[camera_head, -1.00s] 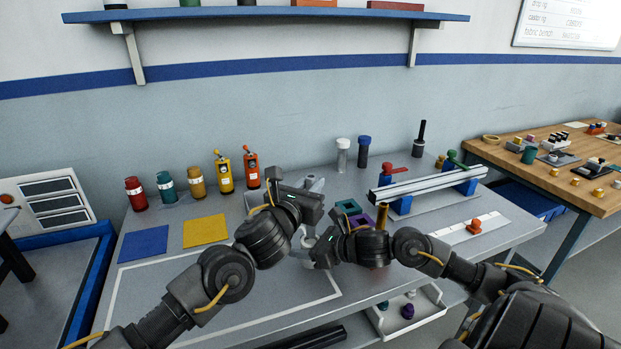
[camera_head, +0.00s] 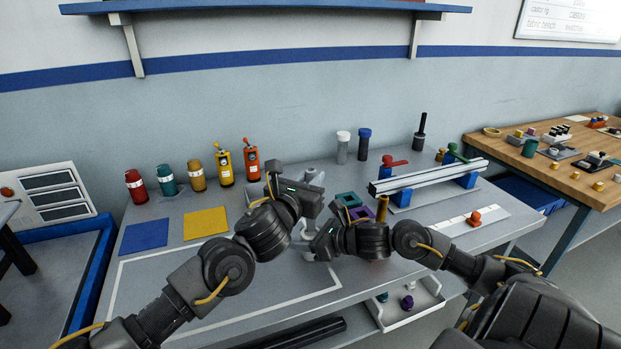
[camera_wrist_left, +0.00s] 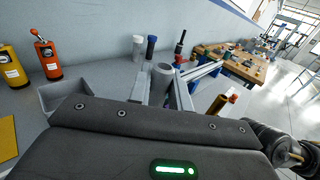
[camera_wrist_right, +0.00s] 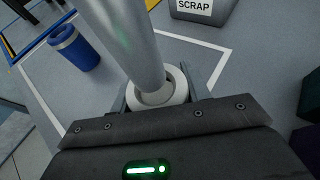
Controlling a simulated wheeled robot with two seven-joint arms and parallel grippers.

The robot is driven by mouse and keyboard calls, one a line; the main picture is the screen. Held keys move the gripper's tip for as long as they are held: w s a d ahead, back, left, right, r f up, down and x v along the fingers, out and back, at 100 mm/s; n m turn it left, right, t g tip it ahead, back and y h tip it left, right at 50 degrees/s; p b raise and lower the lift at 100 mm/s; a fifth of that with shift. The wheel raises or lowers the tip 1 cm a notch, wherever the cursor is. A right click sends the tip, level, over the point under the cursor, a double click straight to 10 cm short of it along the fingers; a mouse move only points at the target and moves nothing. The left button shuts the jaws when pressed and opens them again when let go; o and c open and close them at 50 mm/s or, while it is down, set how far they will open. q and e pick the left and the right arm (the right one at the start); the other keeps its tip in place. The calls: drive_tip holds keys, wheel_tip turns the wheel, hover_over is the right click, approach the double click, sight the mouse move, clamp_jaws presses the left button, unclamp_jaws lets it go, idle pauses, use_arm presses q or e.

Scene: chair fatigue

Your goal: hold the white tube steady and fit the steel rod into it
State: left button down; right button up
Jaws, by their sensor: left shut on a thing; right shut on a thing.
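My left gripper (camera_head: 313,180) is shut on the steel rod (camera_wrist_right: 125,40); the rod's round grey top shows between the fingers in the left wrist view (camera_wrist_left: 163,70). My right gripper (camera_head: 306,243) is below it, shut on the white tube (camera_wrist_right: 158,99). In the right wrist view the rod comes down to the tube's round mouth and its lower end overlaps the opening. Part of the dark opening shows on the near side. I cannot tell whether the end is inside or just above. The tube's body is mostly hidden by my gripper.
A grey SCRAP box (camera_wrist_right: 203,8) and a blue cylinder (camera_wrist_right: 72,48) are near the outlined area. Teal and purple square blocks (camera_head: 347,200) and a brass-coloured upright piece (camera_head: 382,208) are close to my right arm. A metal rail (camera_head: 430,178) lies behind.

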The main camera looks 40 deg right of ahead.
use_arm(q)
drive_tip(key=shift+f, duration=0.15)
drive_tip(key=shift+f, duration=0.5)
drive_tip(key=shift+f, duration=0.2)
drive_tip(key=shift+f, duration=1.05)
drive_tip(key=shift+f, duration=2.05)
drive_tip(key=c, duration=1.2)
unclamp_jaws()
